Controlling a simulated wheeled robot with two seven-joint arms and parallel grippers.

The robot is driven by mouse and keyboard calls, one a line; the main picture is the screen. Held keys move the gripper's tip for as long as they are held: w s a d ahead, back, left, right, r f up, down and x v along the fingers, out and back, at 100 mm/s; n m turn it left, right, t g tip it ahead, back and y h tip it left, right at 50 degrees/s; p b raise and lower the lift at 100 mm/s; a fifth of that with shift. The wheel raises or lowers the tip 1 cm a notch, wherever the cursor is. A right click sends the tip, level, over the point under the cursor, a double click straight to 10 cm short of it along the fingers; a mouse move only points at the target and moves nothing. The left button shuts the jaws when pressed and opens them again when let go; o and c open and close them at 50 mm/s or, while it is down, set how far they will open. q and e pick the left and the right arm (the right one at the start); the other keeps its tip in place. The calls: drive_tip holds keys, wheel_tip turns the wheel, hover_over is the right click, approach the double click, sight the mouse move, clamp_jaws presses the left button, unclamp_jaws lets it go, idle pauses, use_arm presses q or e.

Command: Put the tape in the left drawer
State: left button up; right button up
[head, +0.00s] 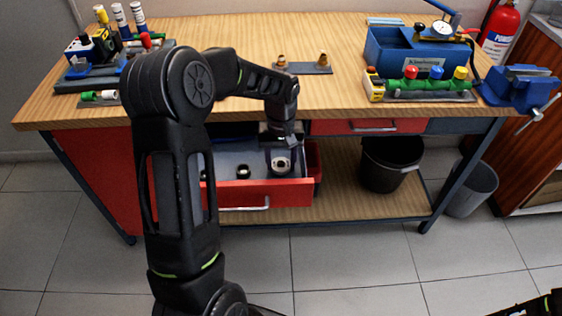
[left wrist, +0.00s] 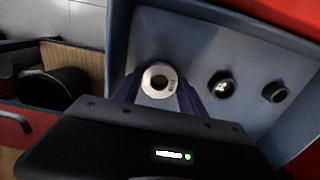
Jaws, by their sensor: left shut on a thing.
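The tape (head: 281,164), a white roll with a dark centre hole, is inside the open left drawer (head: 285,195). It also shows in the left wrist view (left wrist: 158,80), between the two fingers. My left gripper (head: 281,148) reaches down into the drawer from above and is shut on the tape. The fingers also show in the left wrist view (left wrist: 158,94). I cannot tell whether the tape touches the drawer floor. The left part of the drawer is hidden by my left arm. My right gripper is not visible; only a bit of my right arm shows at the bottom right corner.
Two dark round fittings, one of them (left wrist: 222,85) nearer the tape and the other (left wrist: 274,92) farther off, are in the drawer. The right drawer (head: 368,126) is closed. A black bucket (head: 390,165) stands on the lower shelf. The workbench (head: 220,34) holds tools along its edges.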

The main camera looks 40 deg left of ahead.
sight(281, 165)
use_arm(q)
drive_tip(key=shift+f, duration=0.3)
drive_tip(key=shift+f, duration=0.2)
drive_tip(key=o, duration=1.3)
drive_tip(key=shift+r, duration=0.1)
wheel_tip(281, 165, up, 12)
drive_tip(key=shift+r, duration=0.1)
